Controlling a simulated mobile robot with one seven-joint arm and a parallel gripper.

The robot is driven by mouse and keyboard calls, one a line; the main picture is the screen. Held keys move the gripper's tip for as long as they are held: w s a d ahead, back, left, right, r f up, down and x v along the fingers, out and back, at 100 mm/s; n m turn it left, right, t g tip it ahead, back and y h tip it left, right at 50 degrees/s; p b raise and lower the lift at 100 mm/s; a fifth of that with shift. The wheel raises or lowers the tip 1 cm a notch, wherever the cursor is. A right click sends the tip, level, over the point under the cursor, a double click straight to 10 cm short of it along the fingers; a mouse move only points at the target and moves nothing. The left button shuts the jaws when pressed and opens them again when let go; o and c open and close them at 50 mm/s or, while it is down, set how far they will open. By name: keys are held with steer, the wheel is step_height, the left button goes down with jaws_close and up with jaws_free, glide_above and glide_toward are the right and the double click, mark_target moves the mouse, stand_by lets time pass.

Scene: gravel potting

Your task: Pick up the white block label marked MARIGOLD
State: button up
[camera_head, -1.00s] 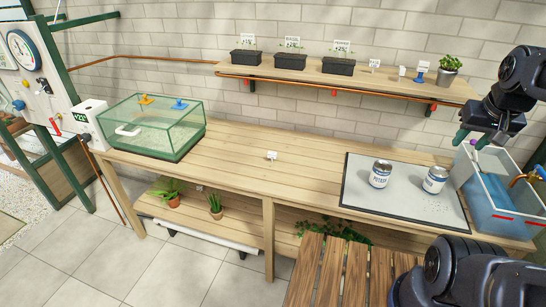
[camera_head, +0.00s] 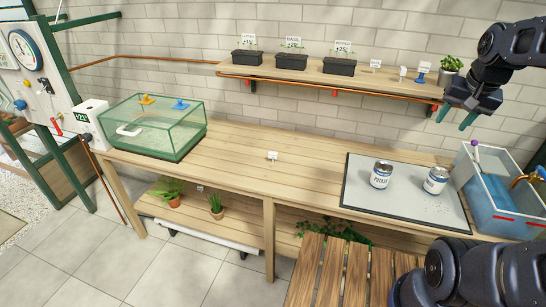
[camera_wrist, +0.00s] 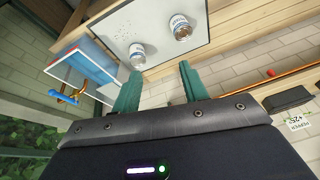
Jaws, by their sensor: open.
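Several small white labels are in the head view, with print too small to read, so I cannot tell which says MARIGOLD. One white label (camera_head: 272,156) stands alone on the middle of the bench. On the shelf's right part are a white label (camera_head: 375,64), another white label (camera_head: 402,71) and a white label on a blue base (camera_head: 421,72). My gripper (camera_head: 455,117) is open and empty, above the right end of the bench and in front of the shelf's right end. Its two green fingers also show apart in the wrist view (camera_wrist: 159,72).
Two labelled cans (camera_head: 381,175) (camera_head: 435,181) stand on a grey mat (camera_head: 400,208). A blue-water tub (camera_head: 493,205) is right of them. The shelf (camera_head: 300,74) holds black planters (camera_head: 291,60) and a potted plant (camera_head: 450,68). A glass box (camera_head: 150,128) occupies the bench's left; its middle is mostly clear.

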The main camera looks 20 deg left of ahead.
steer(key=w+a+m+g, duration=0.1)
steer(key=w+a+m, duration=0.3)
steer(key=w+a, duration=0.7)
steer(key=m+g, duration=0.3)
steer(key=m, duration=0.8)
glide_above(273, 153)
step_height(273, 153, down, 28)
steer(key=shift+s+a+f+h, duration=0.15)
steer(key=shift+s+f+h, duration=0.15)
steer(key=shift+f, duration=0.15)
step_height(273, 153, down, 5)
steer(key=shift+f, duration=0.2)
steer(key=shift+w+f, duration=0.2)
steer(key=shift+f, duration=1.1)
steer(key=shift+w+f, duration=0.2)
steer(key=shift+f, duration=1.05)
steer(key=shift+c, duration=0.4)
